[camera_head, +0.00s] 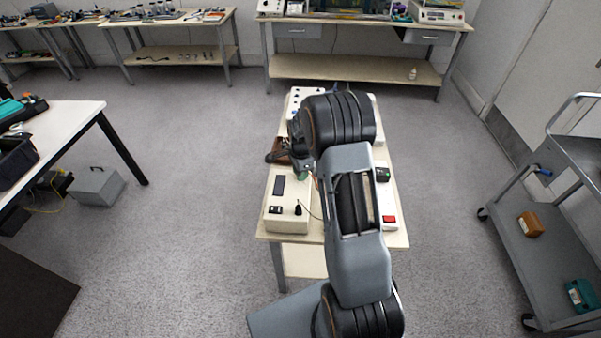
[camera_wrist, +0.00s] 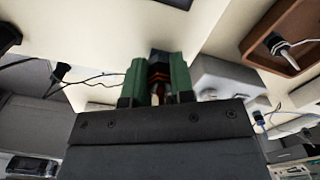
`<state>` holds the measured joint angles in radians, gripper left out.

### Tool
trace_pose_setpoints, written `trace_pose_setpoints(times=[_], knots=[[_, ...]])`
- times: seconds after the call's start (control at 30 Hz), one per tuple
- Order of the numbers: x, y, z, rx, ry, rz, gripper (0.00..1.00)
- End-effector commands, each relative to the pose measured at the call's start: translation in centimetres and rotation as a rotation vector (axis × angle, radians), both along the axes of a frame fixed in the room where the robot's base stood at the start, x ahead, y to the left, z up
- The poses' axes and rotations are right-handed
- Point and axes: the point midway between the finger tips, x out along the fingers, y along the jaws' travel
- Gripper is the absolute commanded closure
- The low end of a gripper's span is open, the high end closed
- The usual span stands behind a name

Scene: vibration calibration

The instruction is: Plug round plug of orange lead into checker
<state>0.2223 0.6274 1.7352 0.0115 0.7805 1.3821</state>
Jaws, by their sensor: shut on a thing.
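My gripper (camera_wrist: 160,68) has green fingers and is shut on a dark plug with orange bands (camera_wrist: 159,74), seen between the fingers in the wrist view. Its tip lies in front of a cream surface; I cannot tell whether they touch. In the head view, my gripper (camera_head: 303,178) is partly hidden by my arm, beside the far right of a cream box with a dark display and a black knob (camera_head: 273,218). Another cream unit with a red button (camera_head: 388,210) stands to the right. The frames do not show which is the checker.
A brown tray (camera_head: 272,157) lies behind the display box; in the wrist view the tray (camera_wrist: 252,45) holds a dark plug with a pale lead (camera_wrist: 278,44). A cream box with knobs (camera_head: 296,97) stands at the back. A grey cart (camera_head: 555,225) stands right; floor surrounds the table.

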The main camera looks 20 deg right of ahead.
Motion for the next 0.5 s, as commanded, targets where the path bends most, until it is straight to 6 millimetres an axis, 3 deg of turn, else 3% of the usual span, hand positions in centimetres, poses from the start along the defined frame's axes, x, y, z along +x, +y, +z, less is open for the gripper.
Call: trace_pose_setpoints(times=[0.13, 0.5], knots=[[0.01, 0.00, -0.04, 0.000, 0.001, -0.108, 1.00], [0.03, -0.01, -0.03, 0.000, 0.000, -0.166, 1.00]])
